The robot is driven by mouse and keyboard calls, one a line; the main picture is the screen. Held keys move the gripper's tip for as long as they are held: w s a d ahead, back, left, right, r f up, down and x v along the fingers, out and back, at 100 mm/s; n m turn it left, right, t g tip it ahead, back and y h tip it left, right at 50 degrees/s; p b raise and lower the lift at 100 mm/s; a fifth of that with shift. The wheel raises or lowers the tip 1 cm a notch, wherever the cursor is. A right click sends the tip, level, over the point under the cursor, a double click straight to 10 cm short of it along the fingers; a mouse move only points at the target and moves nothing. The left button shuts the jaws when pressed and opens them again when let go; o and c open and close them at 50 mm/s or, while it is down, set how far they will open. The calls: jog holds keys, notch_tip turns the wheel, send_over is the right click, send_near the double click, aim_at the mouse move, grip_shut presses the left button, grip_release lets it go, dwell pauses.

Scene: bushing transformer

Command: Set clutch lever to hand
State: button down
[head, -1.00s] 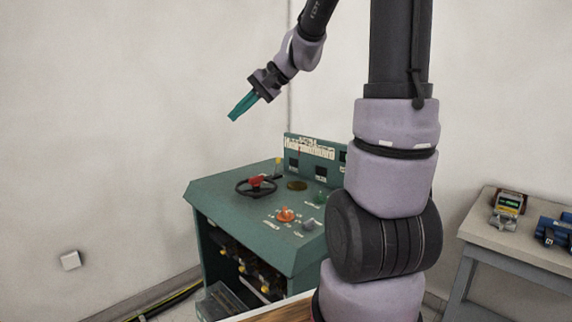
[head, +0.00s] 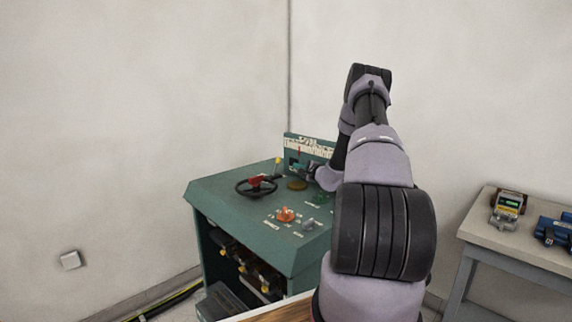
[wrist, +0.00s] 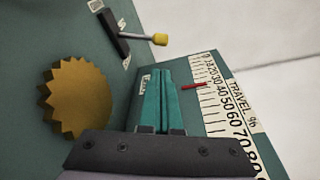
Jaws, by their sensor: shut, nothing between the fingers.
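A lever with a yellow knob (head: 277,162) stands at the back of the green console top, behind the handwheel. In the wrist view the yellow-knobbed lever (wrist: 160,39) sticks out to the right from a dark slotted mount at upper left. Its small labels are too blurred to read, so I cannot tell its setting. My gripper (head: 296,168) is low over the back of the console, to the right of the lever and apart from it. In the wrist view its teal fingers (wrist: 161,88) are pressed together, empty, below the knob.
The console (head: 215,193) carries a black handwheel with a red part (head: 257,186), an orange knob (head: 286,215) and a gold toothed disc (wrist: 76,100). A travel scale (wrist: 230,108) with a red pointer (wrist: 193,86) lies right of my fingers. A side table (head: 490,236) stands at right.

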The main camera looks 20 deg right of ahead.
aim_at(279, 159)
jog(key=shift+d+f, duration=0.1)
jog(key=w, duration=0.3)
jog(key=w+a, duration=0.1)
jog(key=w, duration=0.5)
jog(key=shift+w+a+f, duration=0.2)
jog(key=shift+w+f, duration=0.2)
jog(key=shift+s+a+r+n, duration=0.15)
jog(key=shift+a+r+n, duration=0.15)
jog(key=shift+a+n, duration=0.25)
dwell(0.3)
jog(key=shift+s+a+r+n+t, duration=0.2)
jog(key=shift+a+n, duration=0.2)
jog(key=shift+n, duration=0.15)
jog(key=shift+s+a+r+n+t, duration=0.1)
jog(key=shift+a+n+t, duration=0.1)
jog(key=shift+a+n, duration=0.25)
jog(key=shift+s+a+r+n+t, duration=0.15)
jog(key=shift+a+n, duration=0.2)
jog(key=shift+n, duration=0.3)
jog(key=shift+s+a+r+n+t, duration=0.15)
jog(key=shift+a+n, duration=0.2)
jog(key=shift+n, duration=0.25)
jog(key=shift+s+a+f, duration=0.15)
jog(key=shift+s+a, duration=0.15)
jog(key=shift+a, duration=0.55)
